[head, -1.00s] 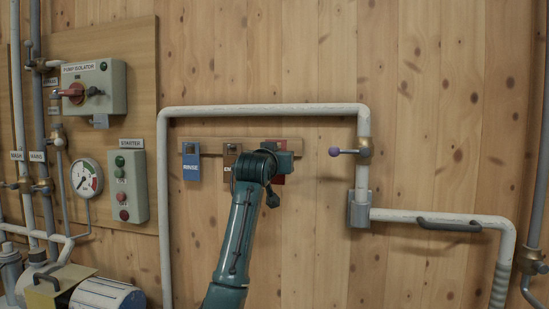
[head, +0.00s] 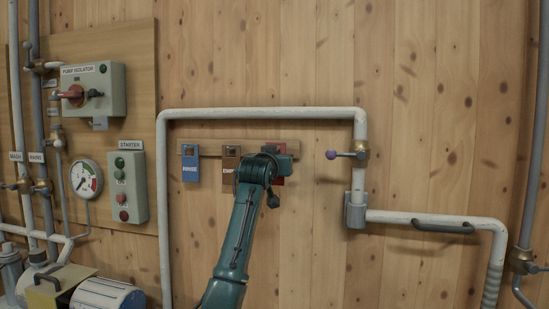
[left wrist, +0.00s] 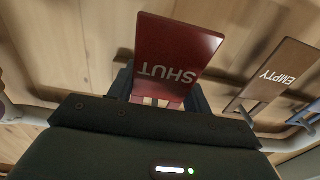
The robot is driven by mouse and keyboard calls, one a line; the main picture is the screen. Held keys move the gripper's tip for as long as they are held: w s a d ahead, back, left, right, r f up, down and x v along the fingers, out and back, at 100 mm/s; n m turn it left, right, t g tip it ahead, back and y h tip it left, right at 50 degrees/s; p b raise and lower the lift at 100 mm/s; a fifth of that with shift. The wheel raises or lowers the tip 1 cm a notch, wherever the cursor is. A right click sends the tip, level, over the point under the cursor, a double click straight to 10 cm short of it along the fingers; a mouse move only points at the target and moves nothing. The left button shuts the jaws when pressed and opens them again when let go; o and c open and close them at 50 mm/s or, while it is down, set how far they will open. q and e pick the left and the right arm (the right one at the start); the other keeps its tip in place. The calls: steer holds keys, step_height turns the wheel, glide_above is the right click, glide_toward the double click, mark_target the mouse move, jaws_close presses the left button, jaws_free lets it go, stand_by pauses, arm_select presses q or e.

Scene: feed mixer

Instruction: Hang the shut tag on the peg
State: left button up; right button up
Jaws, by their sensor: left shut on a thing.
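The red shut tag (left wrist: 178,52) is upside down in the left wrist view, between the dark fingers of my left gripper (left wrist: 160,97). In the head view my left gripper (head: 282,160) is at the right end of the wooden rail (head: 211,150) and covers most of the red tag (head: 278,182); only edges show. The brown EMPTY tag (head: 230,167) hangs just left of the gripper, and the blue RINSE tag (head: 190,168) hangs further left. The peg for the shut tag is hidden; I cannot tell whether the tag touches it. My right gripper is not in view.
A white pipe (head: 260,113) frames the rail above and at the sides. A valve lever with a purple knob (head: 332,155) sticks out to the right. The starter box (head: 130,187), gauge (head: 86,180) and pump isolator (head: 92,92) are on the left. Bare wall lies below the rail.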

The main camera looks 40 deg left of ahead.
arm_select(q)
steer(key=shift+a, duration=0.15)
steer(key=o, duration=1.4)
steer(key=shift+c, duration=0.2)
steer(key=shift+o, duration=0.6)
steer(key=shift+s, duration=0.1)
steer(key=b+v, duration=0.2)
steer(key=v, duration=1.1)
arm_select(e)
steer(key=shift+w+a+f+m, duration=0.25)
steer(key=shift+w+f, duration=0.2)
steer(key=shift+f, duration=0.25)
